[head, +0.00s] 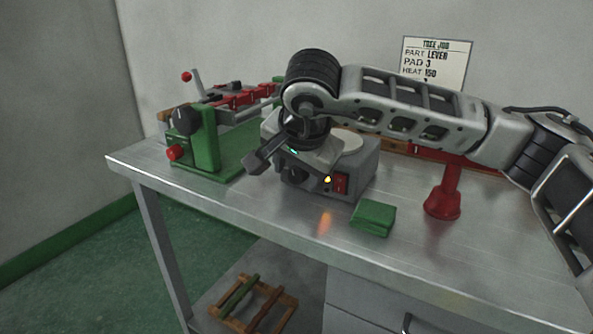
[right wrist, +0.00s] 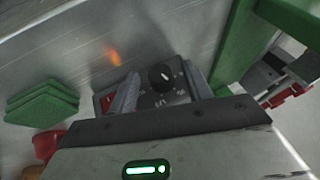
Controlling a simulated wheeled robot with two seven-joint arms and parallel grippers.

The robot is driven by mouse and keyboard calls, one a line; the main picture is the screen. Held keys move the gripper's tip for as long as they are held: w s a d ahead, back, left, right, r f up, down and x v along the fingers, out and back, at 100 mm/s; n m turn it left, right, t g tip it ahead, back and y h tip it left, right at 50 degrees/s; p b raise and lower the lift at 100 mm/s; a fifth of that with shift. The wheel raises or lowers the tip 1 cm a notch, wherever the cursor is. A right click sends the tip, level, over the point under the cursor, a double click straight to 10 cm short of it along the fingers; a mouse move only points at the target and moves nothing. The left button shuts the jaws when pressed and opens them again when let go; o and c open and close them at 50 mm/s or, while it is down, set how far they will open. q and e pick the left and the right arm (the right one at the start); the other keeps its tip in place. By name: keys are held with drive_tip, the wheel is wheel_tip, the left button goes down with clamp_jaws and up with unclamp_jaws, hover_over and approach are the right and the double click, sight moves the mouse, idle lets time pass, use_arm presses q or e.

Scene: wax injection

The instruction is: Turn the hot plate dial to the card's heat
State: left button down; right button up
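The grey hot plate (head: 362,168) stands on the metal bench, with a pale round top partly hidden by my right arm. Its front has a lit amber lamp (head: 327,180) and a red switch (head: 341,183). The black dial (right wrist: 162,77) has a pale pointer mark and a printed scale around it; I cannot read its setting. My right gripper (head: 280,168) is at the hot plate's front left. In the right wrist view its fingers (right wrist: 162,90) are apart, one on each side of the dial. Contact is unclear. The card (head: 437,62) reads LEVER, PAD 3, HEAT 150. My left gripper is out of view.
A green machine (head: 205,140) with a black knob and red button stands left of the hot plate. A green pad stack (head: 373,218) and a red stand (head: 443,195) are to the right. The front strip of bench (head: 270,215) is clear. A wooden rack (head: 252,305) lies below.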

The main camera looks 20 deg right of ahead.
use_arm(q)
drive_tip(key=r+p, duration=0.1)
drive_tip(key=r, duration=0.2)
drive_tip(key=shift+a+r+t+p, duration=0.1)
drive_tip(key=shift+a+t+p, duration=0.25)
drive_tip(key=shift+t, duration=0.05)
use_arm(e)
drive_tip(key=v, duration=1.6)
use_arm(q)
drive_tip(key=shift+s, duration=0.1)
use_arm(e)
drive_tip(key=shift+f, duration=0.1)
